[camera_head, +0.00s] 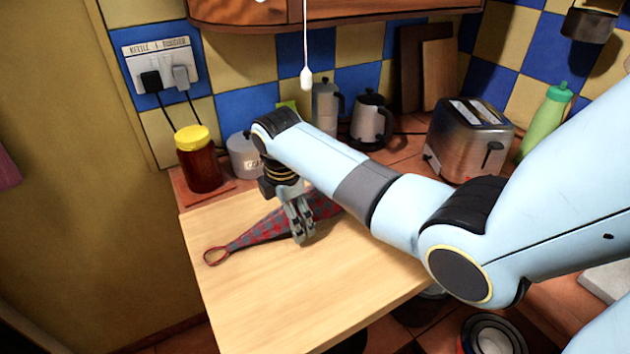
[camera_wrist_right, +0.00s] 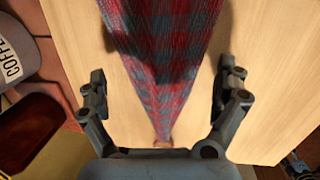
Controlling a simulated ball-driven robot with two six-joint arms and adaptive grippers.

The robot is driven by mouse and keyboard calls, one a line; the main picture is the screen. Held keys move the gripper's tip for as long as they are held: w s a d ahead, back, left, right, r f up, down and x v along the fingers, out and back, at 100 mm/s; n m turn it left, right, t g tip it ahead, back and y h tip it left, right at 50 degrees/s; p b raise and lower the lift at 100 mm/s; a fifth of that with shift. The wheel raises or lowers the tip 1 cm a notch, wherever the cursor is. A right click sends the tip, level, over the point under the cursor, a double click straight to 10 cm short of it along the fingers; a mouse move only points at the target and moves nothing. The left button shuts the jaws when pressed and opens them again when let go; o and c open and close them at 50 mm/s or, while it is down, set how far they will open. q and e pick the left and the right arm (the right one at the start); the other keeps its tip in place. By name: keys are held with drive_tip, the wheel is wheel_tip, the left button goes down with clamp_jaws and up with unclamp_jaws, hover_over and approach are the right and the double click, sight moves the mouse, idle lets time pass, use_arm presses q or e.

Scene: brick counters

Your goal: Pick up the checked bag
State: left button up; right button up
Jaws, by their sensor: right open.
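The checked bag (camera_head: 262,229), red and blue-grey, lies on the light wooden board (camera_head: 270,295). In the right wrist view the bag (camera_wrist_right: 160,60) runs between the two open fingers of my right gripper (camera_wrist_right: 163,90), with one finger on each side. The bag does not appear gripped. My left gripper is not in view.
A toaster (camera_head: 467,137) and a green bottle (camera_head: 545,122) are at the right. The board's front is clear.

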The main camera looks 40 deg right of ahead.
drive_tip(key=shift+w+d+f, duration=0.1)
drive_tip(key=shift+f, duration=0.5)
drive_tip(key=c, duration=1.3)
drive_tip(key=shift+r, duration=0.1)
